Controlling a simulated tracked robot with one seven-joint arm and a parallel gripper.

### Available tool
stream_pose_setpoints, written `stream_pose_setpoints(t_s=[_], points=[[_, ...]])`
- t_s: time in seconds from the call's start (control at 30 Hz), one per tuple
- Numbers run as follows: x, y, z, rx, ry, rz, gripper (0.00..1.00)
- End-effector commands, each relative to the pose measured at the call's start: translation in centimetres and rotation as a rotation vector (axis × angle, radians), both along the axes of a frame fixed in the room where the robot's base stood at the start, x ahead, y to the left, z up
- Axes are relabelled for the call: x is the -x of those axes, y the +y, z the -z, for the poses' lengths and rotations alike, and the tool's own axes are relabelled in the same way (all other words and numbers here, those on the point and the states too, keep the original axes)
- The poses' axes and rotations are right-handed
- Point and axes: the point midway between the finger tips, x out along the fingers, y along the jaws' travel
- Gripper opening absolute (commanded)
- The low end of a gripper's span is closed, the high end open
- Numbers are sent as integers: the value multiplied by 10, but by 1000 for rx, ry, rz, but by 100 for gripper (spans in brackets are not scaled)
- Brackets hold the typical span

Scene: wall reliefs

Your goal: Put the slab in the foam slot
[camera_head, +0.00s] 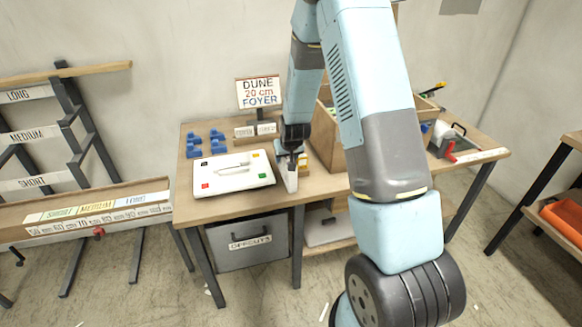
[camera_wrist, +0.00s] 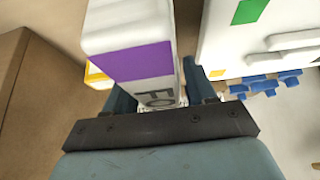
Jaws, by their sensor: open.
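A narrow white block (camera_head: 290,178), which may be the slab, stands upright near the front edge of the workbench. In the wrist view the white block (camera_wrist: 130,25) has a purple band and a partly hidden label starting "Fo". My gripper (camera_head: 291,158) is above it, pointing down. In the wrist view my gripper (camera_wrist: 162,95) is open, with a finger on each side of the block; I cannot tell whether they touch it. A foam slot is not clearly visible; the inside of the wooden box (camera_head: 328,150) is mostly hidden behind my arm.
A flat white plate (camera_head: 215,178) with coloured corners lies left of the block, with blue pieces (camera_head: 193,147) behind it. A sign (camera_head: 258,92) reads "DUNE 20 cm FOYER". A small yellow item (camera_head: 303,160) is close beside my gripper. A grey offcuts bin (camera_head: 250,255) is below.

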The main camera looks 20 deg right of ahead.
Motion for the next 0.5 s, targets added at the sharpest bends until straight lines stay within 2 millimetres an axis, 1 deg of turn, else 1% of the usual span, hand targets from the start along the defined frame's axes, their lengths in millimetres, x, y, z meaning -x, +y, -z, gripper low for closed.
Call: stream_pose_setpoints(t_s=[0.5], points=[[0, 0, 5, 0, 0, 0, 55]])
